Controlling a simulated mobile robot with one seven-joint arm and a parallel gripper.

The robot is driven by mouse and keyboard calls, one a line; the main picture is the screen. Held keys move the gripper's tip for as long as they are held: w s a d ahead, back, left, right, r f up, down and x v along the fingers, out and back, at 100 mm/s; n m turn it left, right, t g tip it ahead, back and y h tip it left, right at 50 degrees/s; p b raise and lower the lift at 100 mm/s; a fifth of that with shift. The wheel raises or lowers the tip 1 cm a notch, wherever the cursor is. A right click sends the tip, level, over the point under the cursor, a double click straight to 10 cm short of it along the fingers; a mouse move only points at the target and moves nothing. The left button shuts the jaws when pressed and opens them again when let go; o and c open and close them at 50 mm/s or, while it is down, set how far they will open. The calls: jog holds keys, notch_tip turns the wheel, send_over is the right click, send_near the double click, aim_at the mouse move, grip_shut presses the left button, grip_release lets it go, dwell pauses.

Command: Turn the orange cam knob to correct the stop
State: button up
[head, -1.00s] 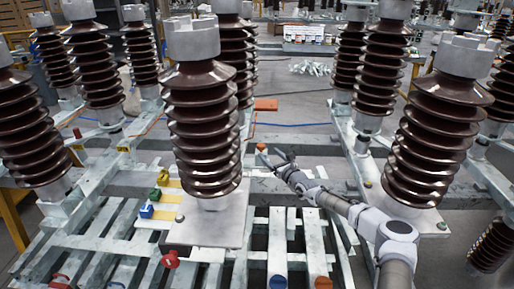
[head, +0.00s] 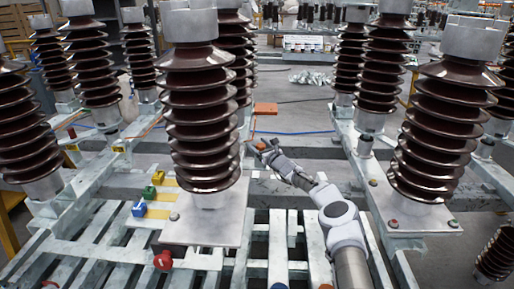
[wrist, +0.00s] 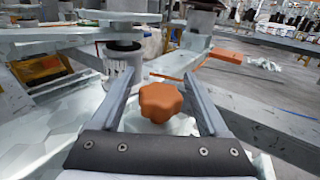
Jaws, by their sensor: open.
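The orange cam knob (wrist: 160,101) is a lobed knob in the middle of the wrist view. It sits between the two fingers of my gripper (wrist: 160,72), with a visible gap on each side. My gripper is open and holds nothing. In the head view the knob (head: 261,146) is a small orange spot partly hidden by my gripper (head: 264,152), beyond the slatted frame. I cannot make out the stop.
Tall brown ribbed insulators (head: 202,110) stand left and right of my arm. An orange block (head: 265,108) lies behind the knob; it also shows in the wrist view (wrist: 225,56). Blue (head: 139,208), green (head: 149,192) and red (head: 163,260) knobs sit at the left.

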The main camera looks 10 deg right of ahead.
jog(key=shift+w+a+r, duration=0.1)
jog(key=shift+w+r, duration=0.05)
grip_shut()
dwell(0.5)
